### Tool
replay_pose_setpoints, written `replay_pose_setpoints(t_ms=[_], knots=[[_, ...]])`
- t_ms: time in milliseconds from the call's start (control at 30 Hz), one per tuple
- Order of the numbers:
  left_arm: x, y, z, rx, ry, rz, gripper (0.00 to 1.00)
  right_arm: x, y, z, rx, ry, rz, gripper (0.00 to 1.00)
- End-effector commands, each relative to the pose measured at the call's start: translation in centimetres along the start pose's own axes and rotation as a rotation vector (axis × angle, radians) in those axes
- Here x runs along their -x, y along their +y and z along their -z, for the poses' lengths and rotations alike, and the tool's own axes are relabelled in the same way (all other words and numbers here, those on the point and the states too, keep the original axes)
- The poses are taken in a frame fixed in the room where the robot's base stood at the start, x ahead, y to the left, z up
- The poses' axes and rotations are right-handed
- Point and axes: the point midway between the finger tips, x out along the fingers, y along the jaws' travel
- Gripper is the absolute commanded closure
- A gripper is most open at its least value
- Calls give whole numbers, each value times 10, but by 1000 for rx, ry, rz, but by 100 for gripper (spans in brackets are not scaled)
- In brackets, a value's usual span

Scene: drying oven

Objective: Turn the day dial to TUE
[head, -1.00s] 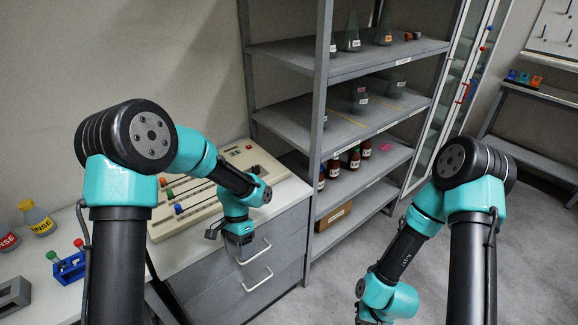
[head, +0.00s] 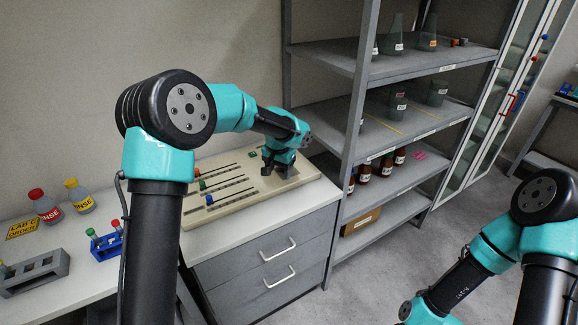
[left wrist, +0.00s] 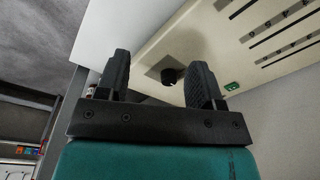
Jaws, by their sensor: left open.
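The beige control panel (head: 262,194) lies on the counter in the head view and fills the upper right of the left wrist view (left wrist: 205,42). A round black dial (left wrist: 171,76) on a grey plate shows in the left wrist view, between my open fingers. No day letters are legible. My left gripper (head: 279,170) is over the right end of the panel, pointing down, and hides the dial in the head view. Its two black fingers (left wrist: 160,66) are apart, with nothing held. Whether they touch the dial I cannot tell. My right gripper is out of frame.
Sliders with red, green and blue knobs (head: 209,199) are on the panel's left part. A green button (left wrist: 231,86) is near the dial. Rinse bottles (head: 78,196) and a blue rack (head: 107,246) stand on the counter's left. A metal shelf (head: 352,135) rises at right.

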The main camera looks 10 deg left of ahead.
Motion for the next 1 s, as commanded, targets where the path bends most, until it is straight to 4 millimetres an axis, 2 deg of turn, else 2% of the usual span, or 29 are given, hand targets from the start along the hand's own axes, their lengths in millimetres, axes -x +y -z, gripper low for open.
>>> replay_pose_setpoints(t_ms=[33, 100, 200, 300, 733, 867, 1000], knots=[[18, -10, 16, 61, 73, 13, 39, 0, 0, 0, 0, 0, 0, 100], [39, -22, 36, 145, 165, 25, 39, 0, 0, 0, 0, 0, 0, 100], [62, -33, 54, 228, 259, 29, 39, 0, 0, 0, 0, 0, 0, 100], [72, -37, 62, 267, 299, 27, 39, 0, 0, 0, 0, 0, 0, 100], [70, -38, 64, 270, 302, 27, 39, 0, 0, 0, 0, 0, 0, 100], [60, -38, 66, 270, 300, 28, 39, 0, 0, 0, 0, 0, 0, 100], [41, -40, 71, 270, 300, 27, 39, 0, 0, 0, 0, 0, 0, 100]])
